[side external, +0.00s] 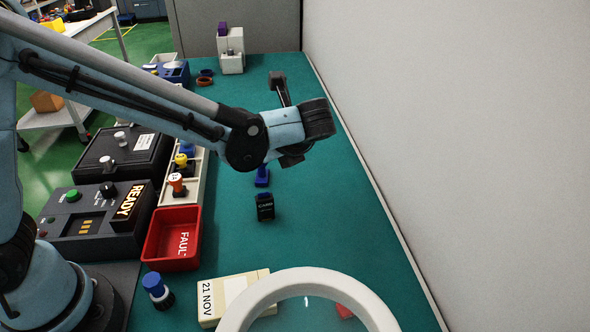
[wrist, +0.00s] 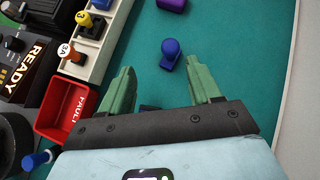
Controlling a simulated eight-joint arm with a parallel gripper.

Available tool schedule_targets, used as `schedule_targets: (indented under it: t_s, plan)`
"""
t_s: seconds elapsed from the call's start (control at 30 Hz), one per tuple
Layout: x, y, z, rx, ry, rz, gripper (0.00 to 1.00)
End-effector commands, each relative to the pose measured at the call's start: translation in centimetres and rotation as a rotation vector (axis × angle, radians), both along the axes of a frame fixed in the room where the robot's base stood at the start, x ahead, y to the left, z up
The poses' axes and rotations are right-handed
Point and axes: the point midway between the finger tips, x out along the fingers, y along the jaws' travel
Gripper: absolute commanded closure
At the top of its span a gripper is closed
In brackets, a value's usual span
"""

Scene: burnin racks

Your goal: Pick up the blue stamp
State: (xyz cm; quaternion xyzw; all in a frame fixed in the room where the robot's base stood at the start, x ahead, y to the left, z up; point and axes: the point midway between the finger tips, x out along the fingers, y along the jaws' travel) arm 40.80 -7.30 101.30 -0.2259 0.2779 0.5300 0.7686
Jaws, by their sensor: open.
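The blue stamp, with a rounded knob, stands on the green mat in the wrist view (wrist: 171,47). It lies beyond and between my gripper's fingertips, nearer the right one, and does not touch them. In the side view what looks like the same blue stamp (side external: 262,178) shows below my arm, its upper part partly hidden. My gripper (wrist: 160,78) is open, with its two green fingers spread and nothing held; its fingers are hard to make out in the side view.
A small black labelled block (side external: 265,208) stands nearer the camera. A purple object (wrist: 172,4) lies beyond the stamp. A red bin (side external: 172,240) and a cream rack (side external: 196,180) with coloured pieces stand left. A wall (side external: 450,140) bounds the right; a white ring (side external: 300,290) is in front.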

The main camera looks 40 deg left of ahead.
Motion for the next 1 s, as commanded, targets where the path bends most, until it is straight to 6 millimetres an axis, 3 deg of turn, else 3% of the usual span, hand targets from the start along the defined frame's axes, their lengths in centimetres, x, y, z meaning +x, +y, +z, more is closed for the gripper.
schedule_targets:
  t_s: [0.2,0.4,0.8,1.0]
  plan:
    - [0.7,-3.6,-1.8,0.252,0.180,-0.153,0.37]
    - [0.6,-4.7,-2.5,0.346,0.253,-0.197,0.37]
    - [2.2,0.0,-5.3,0.350,0.259,-0.198,0.37]
    - [2.6,1.0,-5.9,0.350,0.258,-0.201,0.37]
